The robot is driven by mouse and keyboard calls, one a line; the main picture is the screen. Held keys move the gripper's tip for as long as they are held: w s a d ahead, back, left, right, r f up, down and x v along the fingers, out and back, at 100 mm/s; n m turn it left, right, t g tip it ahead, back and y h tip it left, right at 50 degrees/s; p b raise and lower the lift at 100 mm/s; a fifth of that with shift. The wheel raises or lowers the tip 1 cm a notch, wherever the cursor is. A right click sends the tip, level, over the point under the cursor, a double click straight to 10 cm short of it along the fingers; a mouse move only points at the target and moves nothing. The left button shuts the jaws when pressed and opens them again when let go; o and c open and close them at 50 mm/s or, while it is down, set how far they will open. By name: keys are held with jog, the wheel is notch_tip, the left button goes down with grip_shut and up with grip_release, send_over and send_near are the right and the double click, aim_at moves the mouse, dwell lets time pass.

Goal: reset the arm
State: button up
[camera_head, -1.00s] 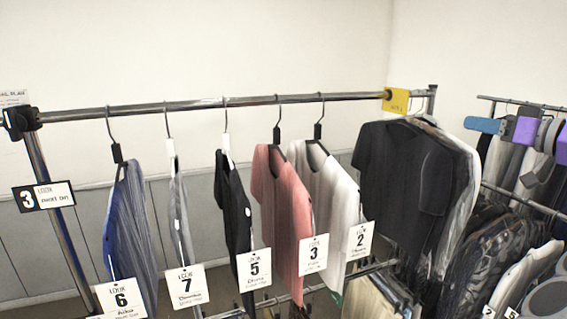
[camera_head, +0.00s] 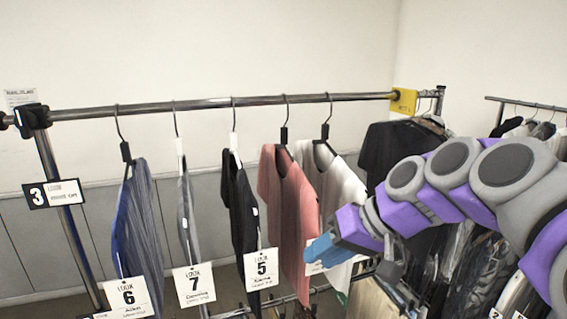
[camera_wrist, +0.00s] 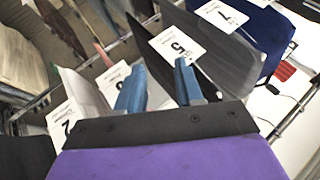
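My gripper (camera_head: 325,250) reaches in from the right in the head view, in front of the pink shirt (camera_head: 290,205) and white shirt (camera_head: 335,195). In the wrist view its two blue fingers (camera_wrist: 160,88) stand apart, with nothing visibly held between them. My purple and grey arm hides the tags of the pink and white shirts, mostly or fully, in the head view. Whether the fingers touch any cloth cannot be told.
A metal rail (camera_head: 210,103) carries hanging garments, including a blue shirt (camera_head: 138,220), a grey one and a black shirt (camera_head: 238,215). A tag marked 5 (camera_wrist: 178,47) hangs close ahead in the wrist view. Dark garments and a second rack (camera_head: 530,103) stand at right.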

jog(key=s+d+f+m+g+h, duration=0.1)
jog(key=s+d+f+g+h, duration=0.25)
jog(key=s+f, duration=0.9)
jog(key=s+d+f+m+g+h, duration=0.2)
jog(key=s+d+f+h, duration=0.15)
jog(key=s+f, duration=0.85)
jog(key=d+b+x, duration=0.1)
jog(key=b+x, duration=1.2)
jog(key=b, duration=0.3)
jog(key=shift+a+h, duration=0.4)
jog(key=shift+a, duration=0.05)
